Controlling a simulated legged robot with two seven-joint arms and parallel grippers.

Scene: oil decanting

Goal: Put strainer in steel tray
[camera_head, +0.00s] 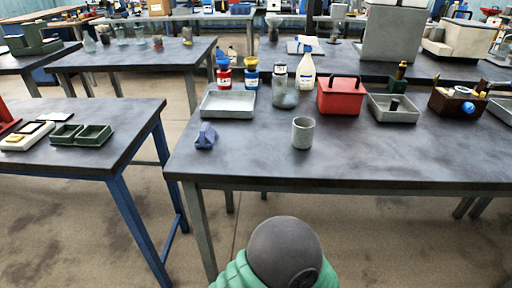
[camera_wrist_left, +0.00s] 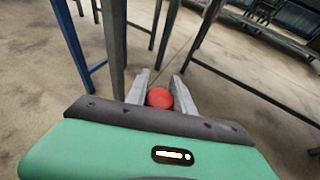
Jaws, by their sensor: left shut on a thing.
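My left gripper (camera_wrist_left: 157,90) is in the left wrist view, its two grey fingers closed on a red round thing (camera_wrist_left: 159,98). Only its rounded red face shows, and I cannot tell whether it is the strainer. The gripper is above the floor beside table legs. A shallow grey steel tray (camera_head: 228,114) stands at the left of the main table in the head view, and looks empty. A second grey tray (camera_head: 392,116) stands further right with a small dark thing in it. No strainer is clearly recognisable. My right gripper is in neither view.
On the main table (camera_head: 350,160) are a grey cup (camera_head: 302,134), a blue block-like thing (camera_head: 206,136), a red box (camera_head: 340,98), a glass jar (camera_head: 284,92) and a spray bottle (camera_head: 306,72). The table's front is mostly clear. A side table (camera_head: 100,165) stands left across a gap.

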